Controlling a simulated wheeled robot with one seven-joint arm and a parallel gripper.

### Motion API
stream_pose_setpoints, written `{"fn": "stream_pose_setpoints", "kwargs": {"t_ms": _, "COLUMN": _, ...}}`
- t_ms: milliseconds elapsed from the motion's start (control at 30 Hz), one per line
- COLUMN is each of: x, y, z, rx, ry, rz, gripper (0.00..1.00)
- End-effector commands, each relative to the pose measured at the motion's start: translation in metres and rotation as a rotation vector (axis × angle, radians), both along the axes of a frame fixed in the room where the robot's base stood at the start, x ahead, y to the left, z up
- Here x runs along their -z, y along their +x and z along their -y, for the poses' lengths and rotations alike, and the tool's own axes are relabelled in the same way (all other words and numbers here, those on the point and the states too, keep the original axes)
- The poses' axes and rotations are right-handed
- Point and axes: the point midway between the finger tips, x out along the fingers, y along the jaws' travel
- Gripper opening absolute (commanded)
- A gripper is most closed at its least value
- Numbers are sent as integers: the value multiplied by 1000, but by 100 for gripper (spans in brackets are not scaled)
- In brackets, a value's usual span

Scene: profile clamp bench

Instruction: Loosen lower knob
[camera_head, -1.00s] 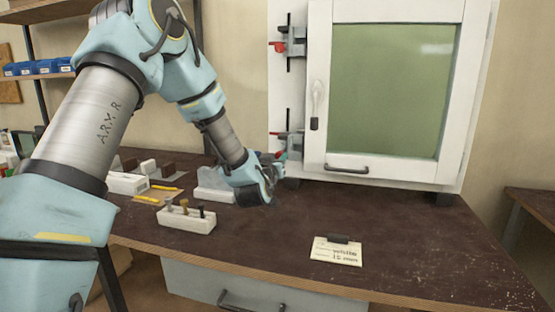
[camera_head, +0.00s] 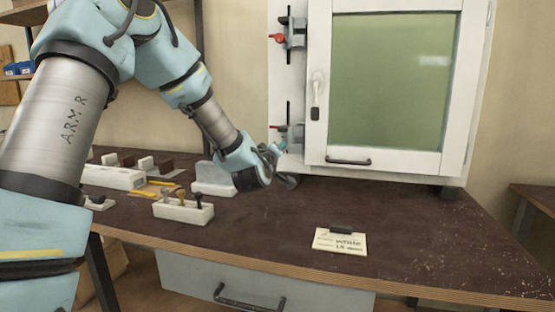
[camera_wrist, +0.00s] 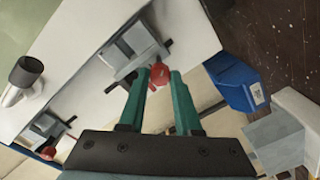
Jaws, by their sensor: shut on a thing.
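The lower clamp (camera_head: 291,134) is a grey block on a dark vertical rod at the lower left of the white window frame. Its red knob (camera_wrist: 160,73) shows in the wrist view between the tips of my gripper's green fingers (camera_wrist: 159,82). My gripper (camera_head: 276,151) is shut on this knob, and in the head view it hides most of it. The clamp's grey body shows just beyond the fingertips in the wrist view (camera_wrist: 132,48). The upper clamp (camera_head: 295,33) has its own red knob (camera_head: 276,38), clear of my gripper.
The white-framed window (camera_head: 390,85) stands at the bench's back. A white card (camera_head: 340,241) lies at the front. A pale block with pegs (camera_head: 184,209) and another pale block (camera_head: 213,180) stand below my forearm. A blue labelled object (camera_wrist: 237,85) is right of my fingers. The bench's right side is clear.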

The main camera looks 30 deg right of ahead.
Motion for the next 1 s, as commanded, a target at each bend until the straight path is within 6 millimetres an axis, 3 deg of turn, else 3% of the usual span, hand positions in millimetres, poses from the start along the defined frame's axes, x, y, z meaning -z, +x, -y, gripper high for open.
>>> {"fn": "stream_pose_setpoints", "kwargs": {"t_ms": 1000, "x": 2, "y": 2, "z": -2, "rx": -2, "ry": -680, "rz": -633, "gripper": 0}}
